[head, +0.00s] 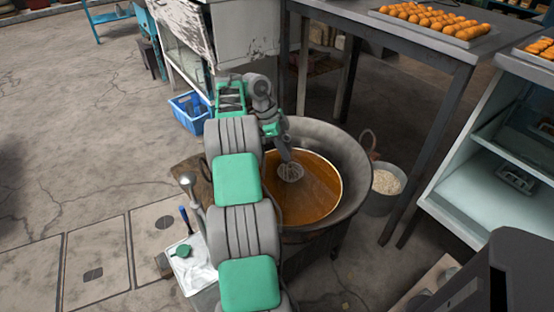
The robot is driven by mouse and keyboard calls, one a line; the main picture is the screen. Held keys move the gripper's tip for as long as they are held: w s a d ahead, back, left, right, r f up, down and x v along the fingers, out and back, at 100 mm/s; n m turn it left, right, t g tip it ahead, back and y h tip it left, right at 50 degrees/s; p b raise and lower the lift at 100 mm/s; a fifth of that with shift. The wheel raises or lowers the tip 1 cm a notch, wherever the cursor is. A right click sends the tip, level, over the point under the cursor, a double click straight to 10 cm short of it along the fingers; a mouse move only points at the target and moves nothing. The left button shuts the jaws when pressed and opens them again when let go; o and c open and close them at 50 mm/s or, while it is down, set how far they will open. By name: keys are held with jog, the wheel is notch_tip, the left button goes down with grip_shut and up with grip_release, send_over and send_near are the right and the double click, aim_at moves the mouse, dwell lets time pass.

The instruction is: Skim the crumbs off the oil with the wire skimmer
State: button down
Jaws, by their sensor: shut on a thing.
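A large dark metal pan (352,170) holds brown oil (318,192) and stands in the middle of the view. The wire skimmer's round head (290,172) is at the oil, towards the left of the pan. I cannot tell how deep it sits. My gripper (281,149) is above the pan's left part, shut on the skimmer. Its jaws and the skimmer's handle are mostly hidden by my arm and hard to make out. My arm also covers the pan's left rim. Crumbs are too small to tell apart on the oil.
A small metal bucket (386,184) with pale contents stands right of the pan. A metal table (440,48) with a tray of orange-brown pieces is behind. A blue basket (189,112) is at the left. A white tray (196,272) with a green-topped object lies left of my arm. The left floor is clear.

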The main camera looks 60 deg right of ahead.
jog(key=shift+s+d+r+b, duration=0.15)
jog(key=shift+s+d+b, duration=0.2)
jog(key=shift+s, duration=0.15)
notch_tip(320, 180, down, 6)
jog(key=s+n+h+b, duration=0.2)
jog(key=n+b, duration=0.2)
jog(key=b, duration=0.3)
jog(key=d+r+p, duration=0.1)
jog(key=d+p, duration=0.6)
jog(key=p, duration=0.2)
notch_tip(320, 180, up, 6)
jog(key=p, duration=0.4)
jog(key=shift+w+t, duration=0.35)
jog(key=shift+t, duration=0.05)
jog(key=shift+a+r+p, duration=0.1)
jog(key=shift+r+p, duration=0.05)
jog(key=shift+p, duration=0.15)
dwell(1.0)
